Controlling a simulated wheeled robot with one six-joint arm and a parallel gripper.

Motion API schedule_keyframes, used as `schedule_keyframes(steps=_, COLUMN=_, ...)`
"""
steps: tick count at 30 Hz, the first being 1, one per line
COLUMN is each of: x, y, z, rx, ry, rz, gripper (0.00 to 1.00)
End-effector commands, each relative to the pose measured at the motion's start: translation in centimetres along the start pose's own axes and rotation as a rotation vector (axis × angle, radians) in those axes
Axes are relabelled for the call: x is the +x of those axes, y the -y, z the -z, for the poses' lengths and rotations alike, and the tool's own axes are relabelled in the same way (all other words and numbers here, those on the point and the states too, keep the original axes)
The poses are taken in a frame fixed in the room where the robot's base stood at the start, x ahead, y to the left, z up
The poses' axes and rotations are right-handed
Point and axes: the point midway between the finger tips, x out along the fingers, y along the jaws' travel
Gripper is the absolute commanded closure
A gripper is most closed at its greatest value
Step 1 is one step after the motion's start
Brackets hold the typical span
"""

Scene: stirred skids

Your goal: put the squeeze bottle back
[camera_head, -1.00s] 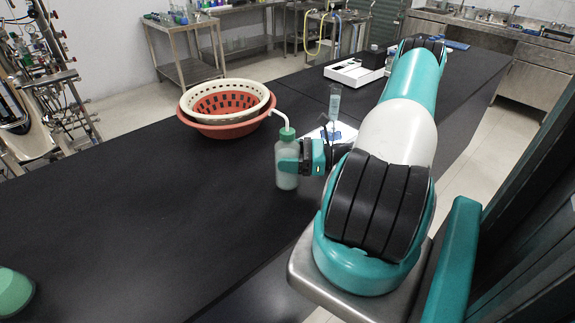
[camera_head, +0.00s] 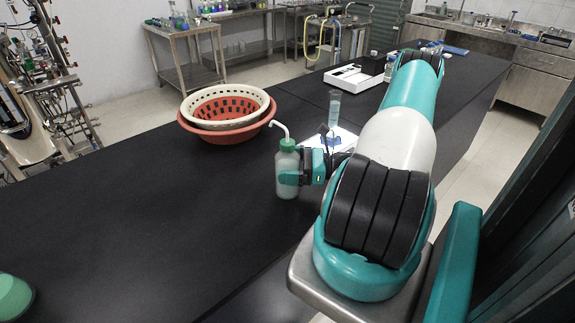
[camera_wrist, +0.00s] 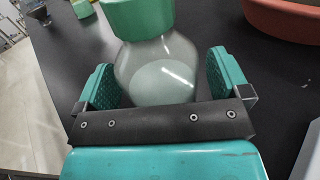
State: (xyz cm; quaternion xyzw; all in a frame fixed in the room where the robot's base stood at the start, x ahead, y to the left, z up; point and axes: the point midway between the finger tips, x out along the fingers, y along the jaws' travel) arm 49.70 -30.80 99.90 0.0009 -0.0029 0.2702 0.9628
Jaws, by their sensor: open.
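The squeeze bottle (camera_head: 288,163) is translucent white with a green cap and a thin white spout bending left. It is upright and appears to stand on the black bench, right of the stacked baskets. My gripper (camera_head: 290,179) is at the lower half of the bottle. In the wrist view, the bottle (camera_wrist: 160,72) is between the two teal fingers of my open gripper (camera_wrist: 164,82). A gap shows at the right finger; contact at the left one is unclear. The bottle's base is hidden in the wrist view.
A cream basket (camera_head: 253,98) sits in a red-orange one (camera_head: 215,133) behind the bottle to the left. A clear cylinder (camera_head: 335,107) stands behind it on the right, near a white sheet (camera_head: 345,137). A green object (camera_head: 14,295) is at the near left. The bench between is clear.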

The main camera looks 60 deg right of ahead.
Motion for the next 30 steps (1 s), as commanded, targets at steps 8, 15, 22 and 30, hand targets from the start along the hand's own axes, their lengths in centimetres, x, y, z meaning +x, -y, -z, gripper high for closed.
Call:
schedule_keyframes(steps=8, x=-5.8, y=0.1, z=0.6, rx=-0.004, ry=-0.003, rz=0.009, gripper=0.06)
schedule_keyframes(steps=15, x=-10.4, y=0.0, z=-0.6, rx=0.001, ry=-0.002, rz=0.003, gripper=0.06)
schedule_keyframes(steps=22, x=-11.7, y=-0.1, z=-0.2, rx=0.000, ry=-0.003, rz=0.003, gripper=0.06)
schedule_keyframes(steps=30, x=-11.9, y=-0.1, z=0.1, rx=0.000, ry=-0.003, rz=0.002, gripper=0.06)
